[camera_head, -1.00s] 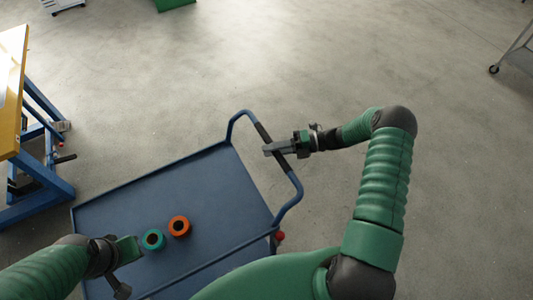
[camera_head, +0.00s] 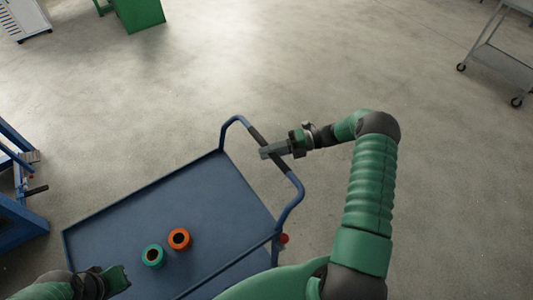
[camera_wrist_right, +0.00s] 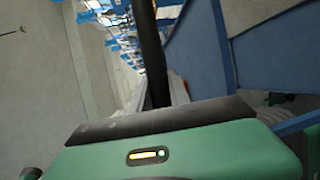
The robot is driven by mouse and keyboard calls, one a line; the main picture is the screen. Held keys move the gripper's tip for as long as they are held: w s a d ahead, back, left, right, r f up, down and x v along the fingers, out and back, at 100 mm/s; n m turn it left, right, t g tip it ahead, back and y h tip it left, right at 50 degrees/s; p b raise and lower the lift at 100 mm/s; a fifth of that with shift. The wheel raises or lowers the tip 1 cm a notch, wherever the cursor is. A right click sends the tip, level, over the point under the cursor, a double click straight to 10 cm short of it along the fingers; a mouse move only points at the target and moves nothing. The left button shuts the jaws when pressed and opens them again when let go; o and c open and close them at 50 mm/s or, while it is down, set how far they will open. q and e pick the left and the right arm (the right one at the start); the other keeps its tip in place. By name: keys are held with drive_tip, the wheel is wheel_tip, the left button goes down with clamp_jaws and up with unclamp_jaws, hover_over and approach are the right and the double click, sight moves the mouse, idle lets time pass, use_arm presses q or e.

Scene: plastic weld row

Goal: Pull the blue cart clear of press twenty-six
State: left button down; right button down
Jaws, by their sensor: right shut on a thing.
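The blue cart (camera_head: 215,200) stands in front of me in the head view, its flat deck tilted across the picture. Its looped push handle (camera_head: 291,205) has a black grip (camera_head: 256,135). My right gripper (camera_head: 268,151) is shut on that grip. In the right wrist view the dark bar of the grip (camera_wrist_right: 152,55) runs up from the gripper. My left gripper (camera_head: 116,281) is at the lower left, over the cart's near left side and partly cut off, so its jaws are unclear. I cannot identify press twenty-six in these views.
A green-rimmed roll (camera_head: 153,266) and an orange roll (camera_head: 190,239) sit on the deck. A blue-framed bench (camera_head: 15,228) is at the left edge. A grey trolley (camera_head: 500,62) is at upper right, a green box (camera_head: 147,10) at upper left. Open floor lies between.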

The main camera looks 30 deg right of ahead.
drive_tip(key=c, duration=1.5)
unclamp_jaws()
drive_tip(key=shift+a+f, duration=0.2)
drive_tip(key=shift+o, duration=1.3)
drive_tip(key=shift+a, duration=0.2)
use_arm(q)
drive_tip(key=shift+a+f+b, duration=0.2)
drive_tip(key=shift+f+b, duration=0.8)
drive_tip(key=shift+f, duration=0.05)
drive_tip(key=shift+a+f+b, duration=0.2)
drive_tip(key=shift+f+b, duration=0.8)
drive_tip(key=shift+f, duration=0.05)
use_arm(e)
drive_tip(key=v, duration=1.6)
drive_tip(key=shift+r, duration=0.3)
drive_tip(key=shift+s, duration=0.1)
